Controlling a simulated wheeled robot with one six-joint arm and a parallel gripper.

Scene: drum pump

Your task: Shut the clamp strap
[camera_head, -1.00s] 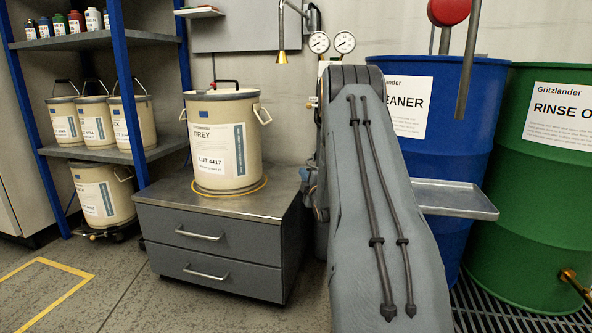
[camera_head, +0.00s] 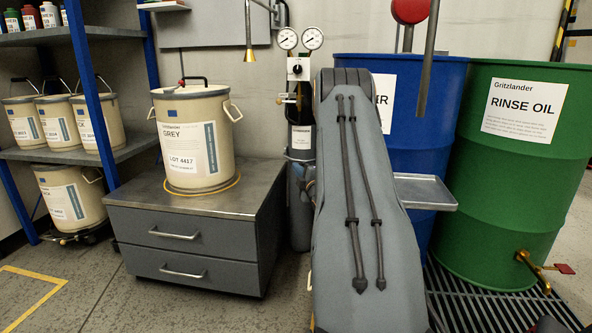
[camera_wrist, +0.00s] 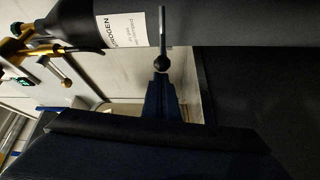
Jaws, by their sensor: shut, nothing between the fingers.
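The dark gas cylinder (camera_head: 300,185) stands upright between the drawer cabinet and my arm in the head view, with a band at mid height. In the wrist view the cylinder (camera_wrist: 210,22) lies across the top, its label ending in "ROGEN". A thin grey bar with a dark ball end, which looks like the clamp strap (camera_wrist: 162,30), crosses in front of it and appears swung out. My gripper (camera_wrist: 160,76) is shut and empty, its tips just below the ball in the picture. I cannot tell whether they touch. My arm hides the gripper in the head view.
The drawer cabinet (camera_head: 190,240) with a cream pail (camera_head: 195,140) stands left of the cylinder. The blue drum (camera_head: 400,130), a metal tray (camera_head: 425,192) and the green drum (camera_head: 520,170) stand right. Gauges (camera_head: 300,38) and a valve sit above the cylinder. Brass fittings (camera_wrist: 45,45) show in the wrist view.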

